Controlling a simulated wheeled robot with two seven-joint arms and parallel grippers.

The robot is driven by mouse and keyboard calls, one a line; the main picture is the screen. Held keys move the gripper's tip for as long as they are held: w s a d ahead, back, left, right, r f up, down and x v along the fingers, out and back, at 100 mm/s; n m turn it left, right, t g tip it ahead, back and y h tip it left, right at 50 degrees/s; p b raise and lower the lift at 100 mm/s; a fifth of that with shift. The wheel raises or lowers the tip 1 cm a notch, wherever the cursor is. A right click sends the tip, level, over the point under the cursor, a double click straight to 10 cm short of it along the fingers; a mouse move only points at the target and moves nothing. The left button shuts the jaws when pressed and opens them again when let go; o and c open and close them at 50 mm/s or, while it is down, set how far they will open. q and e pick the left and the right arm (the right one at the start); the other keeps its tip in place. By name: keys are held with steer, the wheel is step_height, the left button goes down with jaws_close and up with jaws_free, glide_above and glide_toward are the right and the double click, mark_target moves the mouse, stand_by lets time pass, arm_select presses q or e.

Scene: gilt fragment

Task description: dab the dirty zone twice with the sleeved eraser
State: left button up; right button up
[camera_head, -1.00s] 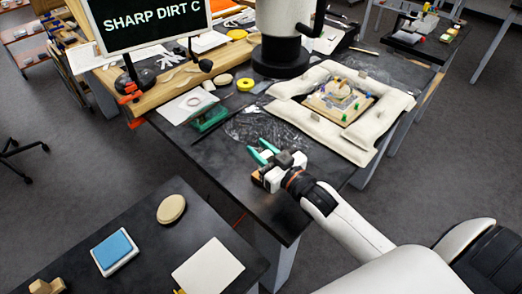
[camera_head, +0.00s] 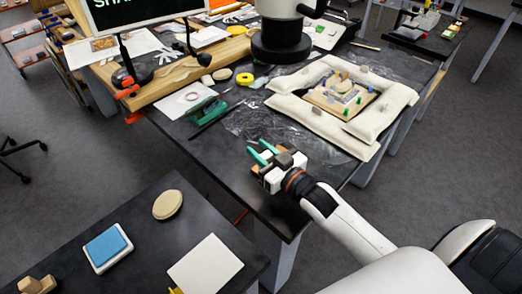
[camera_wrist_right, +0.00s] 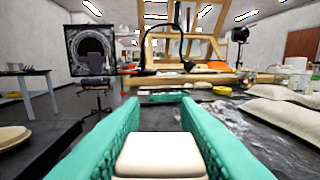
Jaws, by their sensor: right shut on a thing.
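My right gripper (camera_head: 262,156) has teal fingers and is over the near part of the dark bench. In the right wrist view its fingers (camera_wrist_right: 160,128) are shut on a cream block with rounded edges, which looks like the eraser (camera_wrist_right: 160,152). Its sleeve cannot be made out. The gilt fragment (camera_head: 343,95) lies on a small wooden board with coloured pegs, inside a ring of pale sandbags (camera_head: 318,126). The gripper is to the left of and nearer than the sandbags, apart from the fragment. A dirty zone cannot be told at this size. My left gripper is not in view.
Clear crumpled film (camera_head: 255,122) lies beyond the gripper. A green tool (camera_head: 207,109) and yellow tape (camera_head: 245,79) lie farther left. A nearer table holds a blue pad (camera_head: 107,245) and a round beige disc (camera_head: 167,205).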

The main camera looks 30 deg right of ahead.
steer(key=shift+f, duration=0.55)
stand_by(0.8)
steer(key=shift+r, duration=0.1)
step_height(320, 180, up, 7)
steer(key=p, duration=0.7)
steer(key=shift+f, duration=0.2)
step_height(320, 180, down, 4)
steer(key=b, duration=0.3)
steer(key=shift+f, duration=0.2)
steer(key=shift+f+b, duration=0.45)
steer(key=shift+f, duration=0.2)
steer(key=shift+f+b, duration=0.3)
steer(key=shift+f, duration=0.25)
stand_by(1.2)
steer(key=shift+r, duration=0.1)
